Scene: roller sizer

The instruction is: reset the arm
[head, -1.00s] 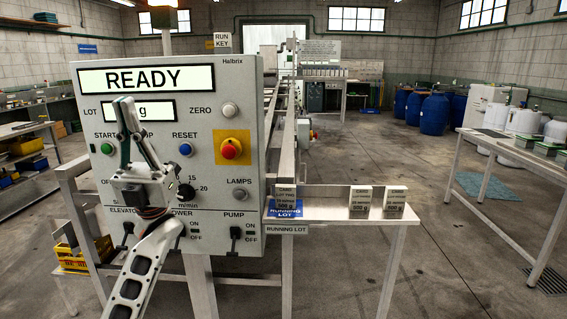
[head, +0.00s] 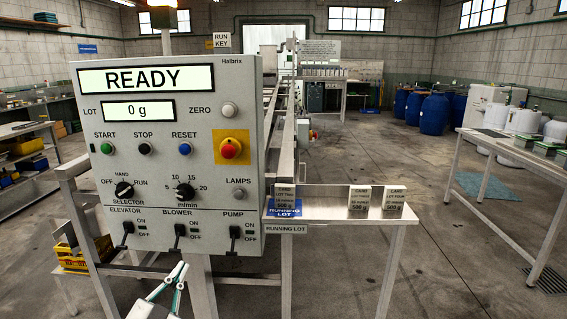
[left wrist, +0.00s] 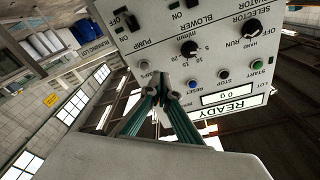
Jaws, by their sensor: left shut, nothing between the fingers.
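My left gripper (head: 178,275) is low in the head view, below the control panel (head: 240,110) and apart from its switches. Only its fingers and a bit of white housing show at the bottom edge. The fingers are shut with nothing between them. In the left wrist view the fingertips (left wrist: 163,88) point up at the panel (left wrist: 155,35), which appears upside down. The panel reads READY and 0 g. The selector (head: 124,190) and the speed knob (head: 184,193) are in plain view. My right gripper is not in view.
A narrow steel shelf (head: 335,213) to the right of the panel carries several lot cards and a blue RUNNING LOT label. A yellow crate (head: 75,262) sits at lower left. A steel table (head: 500,150) stands at right. The floor between is clear.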

